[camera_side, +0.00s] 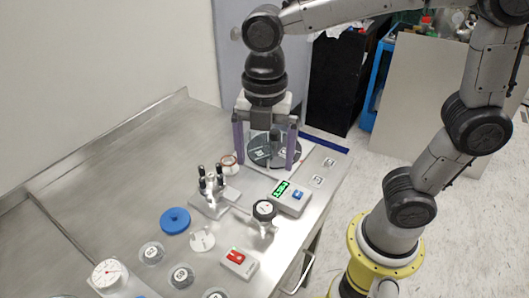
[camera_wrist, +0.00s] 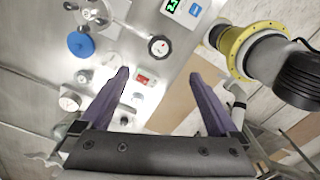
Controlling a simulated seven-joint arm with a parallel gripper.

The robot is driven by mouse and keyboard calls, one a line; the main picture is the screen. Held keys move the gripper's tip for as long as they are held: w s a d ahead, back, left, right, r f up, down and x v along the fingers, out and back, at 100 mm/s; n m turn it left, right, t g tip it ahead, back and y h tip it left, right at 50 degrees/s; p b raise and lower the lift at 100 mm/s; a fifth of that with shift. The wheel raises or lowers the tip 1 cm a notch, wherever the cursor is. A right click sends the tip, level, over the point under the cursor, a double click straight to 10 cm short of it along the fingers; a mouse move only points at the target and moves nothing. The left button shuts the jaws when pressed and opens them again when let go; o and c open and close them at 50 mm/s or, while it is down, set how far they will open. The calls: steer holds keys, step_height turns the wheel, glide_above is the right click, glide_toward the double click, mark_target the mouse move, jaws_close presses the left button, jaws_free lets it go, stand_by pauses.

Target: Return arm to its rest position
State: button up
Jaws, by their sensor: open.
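My gripper (camera_side: 265,170) hangs over the far end of the steel table, its purple fingers pointing down and spread wide. In the side view a dark round disc (camera_side: 262,158) with an upright part shows between the fingers; I cannot tell whether the fingers are around it or in front of it. In the wrist view my gripper (camera_wrist: 158,76) is open, and no object is held between its fingers. My arm is raised and bent over from its yellow base at the right.
The steel table (camera_side: 110,165) bears a valve assembly (camera_side: 213,190), a black-rimmed gauge (camera_side: 264,211), a green-display box (camera_side: 289,198), a red-switch box (camera_side: 239,262), a blue disc (camera_side: 175,221) and a white dial gauge (camera_side: 107,273). A wall stands behind. The table's left part is clear.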

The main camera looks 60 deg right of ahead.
steer(key=s+d+m+t, duration=0.2)
steer(key=s+d+m, duration=0.2)
steer(key=m, duration=0.7)
steer(key=s+d+m+t, duration=0.3)
steer(key=s+d+m, duration=0.2)
steer(key=m, duration=0.6)
steer(key=shift+d+r+m+t, duration=0.3)
steer(key=shift+d, duration=0.45)
